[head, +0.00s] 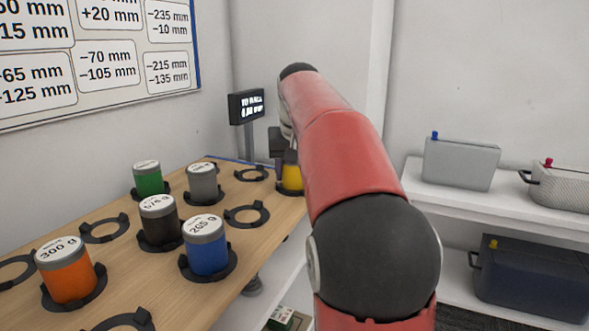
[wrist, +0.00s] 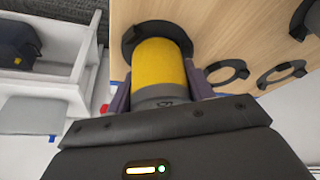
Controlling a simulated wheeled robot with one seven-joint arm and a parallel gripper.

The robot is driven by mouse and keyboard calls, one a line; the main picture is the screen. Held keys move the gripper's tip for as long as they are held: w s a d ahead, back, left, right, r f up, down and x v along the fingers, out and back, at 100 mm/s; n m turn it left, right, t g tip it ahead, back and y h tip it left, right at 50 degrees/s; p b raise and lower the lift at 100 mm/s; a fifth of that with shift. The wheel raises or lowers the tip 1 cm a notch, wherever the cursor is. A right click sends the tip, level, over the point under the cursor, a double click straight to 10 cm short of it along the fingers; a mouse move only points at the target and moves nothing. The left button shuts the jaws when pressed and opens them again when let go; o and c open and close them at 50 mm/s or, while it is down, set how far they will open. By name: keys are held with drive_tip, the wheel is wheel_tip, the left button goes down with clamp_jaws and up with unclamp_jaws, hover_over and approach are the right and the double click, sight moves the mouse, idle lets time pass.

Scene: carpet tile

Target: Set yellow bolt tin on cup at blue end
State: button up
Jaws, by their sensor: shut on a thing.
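The yellow bolt tin (head: 292,178) stands upright at the far right of the wooden board, partly hidden by my red arm. In the wrist view the yellow tin (wrist: 160,65) is between the two fingers of my gripper (wrist: 159,85), which is shut on it near its grey lid end. A black ring-shaped cup (wrist: 129,45) surrounds the tin's base; I cannot tell whether the tin rests fully in it. In the head view this cup (head: 287,191) lies near the board's far end, where a blue strip (head: 232,160) shows. My gripper (head: 280,146) is mostly hidden there.
Green (head: 148,181), grey (head: 203,184), black (head: 159,223), blue (head: 206,250) and orange (head: 69,275) tins stand in cups. Empty cups include one in the middle (head: 246,216) and one further back (head: 251,174). A small display (head: 246,107) stands behind. Shelves with boxes (head: 461,163) are at right.

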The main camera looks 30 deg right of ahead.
drive_tip(key=shift+f+b, duration=0.3)
drive_tip(key=shift+f, duration=0.15)
drive_tip(key=shift+s+f, duration=0.1)
drive_tip(key=shift+f, duration=0.2)
drive_tip(key=o, duration=1.3)
drive_tip(key=shift+a+f, duration=0.1)
drive_tip(key=shift+a, duration=0.1)
drive_tip(key=v, duration=0.2)
drive_tip(key=p+v, duration=0.1)
drive_tip(key=v, duration=0.4)
drive_tip(key=shift+d+r, duration=0.25)
drive_tip(key=shift+r, duration=0.2)
drive_tip(key=shift+s+d+r+p, duration=0.15)
drive_tip(key=shift+s+r+p, duration=0.15)
drive_tip(key=shift+r, duration=0.25)
